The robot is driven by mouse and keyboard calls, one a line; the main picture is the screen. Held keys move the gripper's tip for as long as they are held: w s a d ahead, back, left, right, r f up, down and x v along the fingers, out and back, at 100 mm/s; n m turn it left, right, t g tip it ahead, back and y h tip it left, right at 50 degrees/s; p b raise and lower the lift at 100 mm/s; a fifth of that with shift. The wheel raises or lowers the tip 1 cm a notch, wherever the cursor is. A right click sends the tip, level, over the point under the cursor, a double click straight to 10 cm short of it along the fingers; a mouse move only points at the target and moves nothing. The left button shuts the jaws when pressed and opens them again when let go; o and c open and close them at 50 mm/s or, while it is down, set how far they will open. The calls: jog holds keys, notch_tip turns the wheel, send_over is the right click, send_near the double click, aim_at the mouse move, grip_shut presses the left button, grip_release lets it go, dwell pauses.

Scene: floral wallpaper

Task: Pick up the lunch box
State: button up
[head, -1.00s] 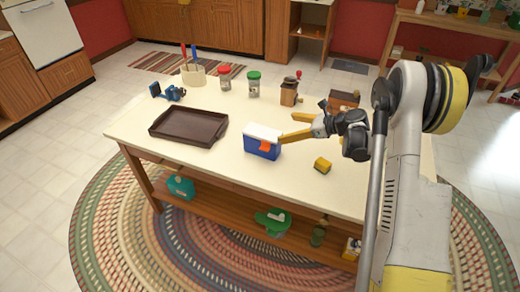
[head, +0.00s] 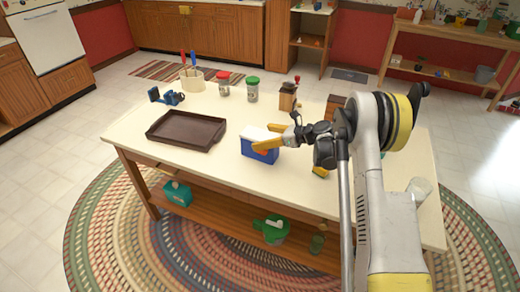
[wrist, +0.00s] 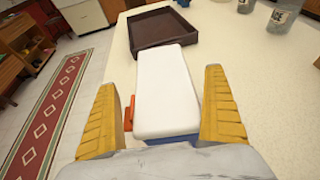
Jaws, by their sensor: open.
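The lunch box (head: 262,152) is blue with a white lid and an orange patch on its front. It stands upright on the cream table (head: 215,175), near the middle. My gripper (head: 264,137) is open, with its yellow fingers at the right part of the box. In the wrist view the white lid (wrist: 166,90) lies ahead between the two spread fingers (wrist: 165,112), with a gap on each side. An orange part (wrist: 130,113) shows on the box's left side.
A dark brown tray (head: 186,130) lies left of the box. Two jars (head: 252,89), a wooden grinder (head: 288,97) and a blue tool (head: 166,96) stand along the back. A yellow sponge-like block (head: 320,171) is partly hidden by my arm. The table between tray and box is clear.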

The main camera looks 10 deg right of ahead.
jog(key=c, duration=1.5)
jog(key=shift+r, duration=0.1)
jog(key=shift+c, duration=0.2)
